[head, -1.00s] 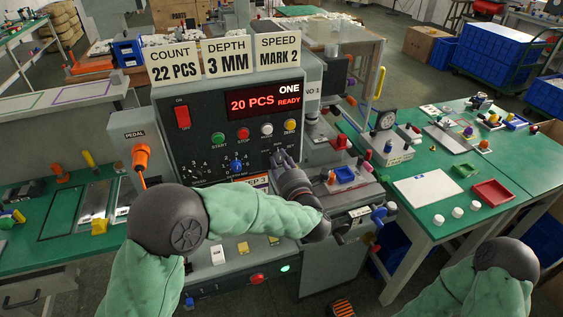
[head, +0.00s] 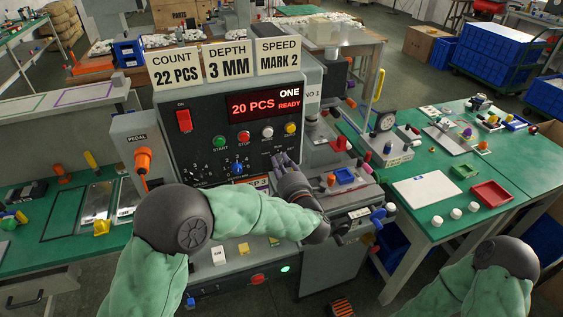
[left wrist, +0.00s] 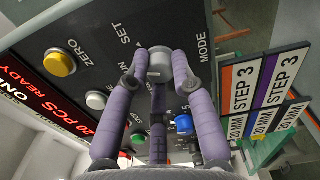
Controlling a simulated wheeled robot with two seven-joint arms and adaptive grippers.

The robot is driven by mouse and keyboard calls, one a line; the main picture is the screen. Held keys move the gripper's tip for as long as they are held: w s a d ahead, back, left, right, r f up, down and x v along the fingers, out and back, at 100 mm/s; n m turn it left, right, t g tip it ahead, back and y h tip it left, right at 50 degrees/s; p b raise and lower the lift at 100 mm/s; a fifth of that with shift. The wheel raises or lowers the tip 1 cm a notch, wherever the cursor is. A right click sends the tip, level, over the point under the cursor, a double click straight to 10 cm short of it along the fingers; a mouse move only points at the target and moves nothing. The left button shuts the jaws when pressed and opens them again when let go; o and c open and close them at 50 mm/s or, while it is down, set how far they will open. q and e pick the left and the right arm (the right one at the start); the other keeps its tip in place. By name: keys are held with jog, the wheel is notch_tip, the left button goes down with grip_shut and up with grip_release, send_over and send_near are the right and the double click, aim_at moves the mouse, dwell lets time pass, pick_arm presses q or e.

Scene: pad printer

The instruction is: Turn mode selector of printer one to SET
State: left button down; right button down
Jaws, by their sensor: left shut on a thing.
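Printer one (head: 215,110) shows a dark front panel marked ONE, with a red display (head: 263,104) reading 20 PCS READY. My left gripper (head: 281,160) is at the lower right of this panel. In the left wrist view its purple fingers (left wrist: 160,75) are shut on the grey mode selector knob (left wrist: 160,58). The words SET and MODE stand on the panel beside the knob; another label is partly covered by a finger. The knob's pointer is hard to make out. In the head view the gripper hides most of the knob. My right gripper is out of view.
A blue depth knob (head: 237,169) sits left of the gripper. A row of buttons, including a yellow one (head: 290,128), lies above. A red switch (head: 184,120) is at the upper left.

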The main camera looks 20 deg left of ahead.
pick_arm(q)
jog(key=m+p, duration=0.2)
jog(key=m, duration=0.3)
jog(key=shift+f+m+p, duration=0.1)
jog(key=shift+m+p, duration=0.6)
jog(key=shift+m, duration=0.3)
jog(key=c, duration=1.1)
grip_release()
jog(key=shift+o, duration=0.2)
jog(key=shift+s+d, duration=0.1)
jog(key=v, duration=1.1)
jog(key=shift+s+d, duration=0.25)
jog(key=shift+s, duration=0.05)
